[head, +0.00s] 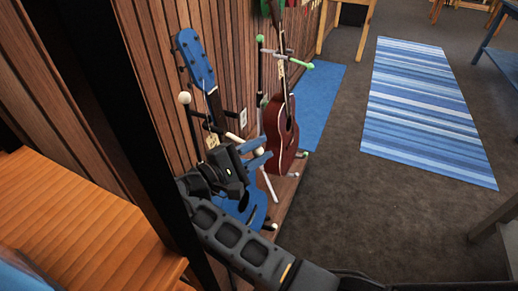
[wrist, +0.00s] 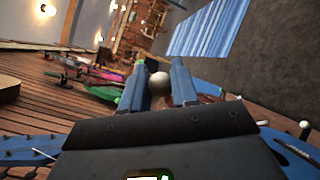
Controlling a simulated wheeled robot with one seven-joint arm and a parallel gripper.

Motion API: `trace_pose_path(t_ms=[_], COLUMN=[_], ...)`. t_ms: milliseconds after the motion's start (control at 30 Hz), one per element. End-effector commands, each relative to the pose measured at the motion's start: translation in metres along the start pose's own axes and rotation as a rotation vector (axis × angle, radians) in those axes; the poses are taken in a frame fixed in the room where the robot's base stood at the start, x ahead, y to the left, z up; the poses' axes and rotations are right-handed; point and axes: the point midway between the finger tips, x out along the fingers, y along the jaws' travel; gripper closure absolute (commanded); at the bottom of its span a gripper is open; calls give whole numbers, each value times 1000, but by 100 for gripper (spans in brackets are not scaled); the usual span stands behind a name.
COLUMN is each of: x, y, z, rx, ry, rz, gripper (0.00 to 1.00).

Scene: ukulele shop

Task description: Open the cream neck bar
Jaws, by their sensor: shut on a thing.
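The cream neck bar (head: 234,137) belongs to a stand by the wood-panelled wall that holds a blue ukulele (head: 196,60). My gripper (head: 257,153) is beside the ukulele's neck, its blue fingers around the bar's ball end. In the wrist view a cream ball (wrist: 158,85) sits between the two fingertips (wrist: 158,78), and the gripper is shut on it. Another cream ball (head: 184,97) shows left of the neck. My gripper and arm hide much of the blue ukulele's body and the stand.
A red-brown ukulele (head: 281,128) hangs on a stand with green ends (head: 300,65) just right of my gripper. A dark post and an orange wooden surface (head: 75,220) are at the left. Open floor with a blue striped rug (head: 425,100) is at the right.

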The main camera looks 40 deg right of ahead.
Motion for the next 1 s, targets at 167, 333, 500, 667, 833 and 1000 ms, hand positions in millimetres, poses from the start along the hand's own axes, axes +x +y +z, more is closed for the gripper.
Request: trace_pose_path(t_ms=[167,333,500,667,833,1000], x=[-1,-1,0,0,0,11], y=[2,1,1,3,20,40], z=[-1,-1,0,1,13,37], rx=[0,0,1,2,4,8], ry=[7,4,3,2,2,2], rz=[5,4,2,2,2,3], gripper=[67,51,48,48,48,48])
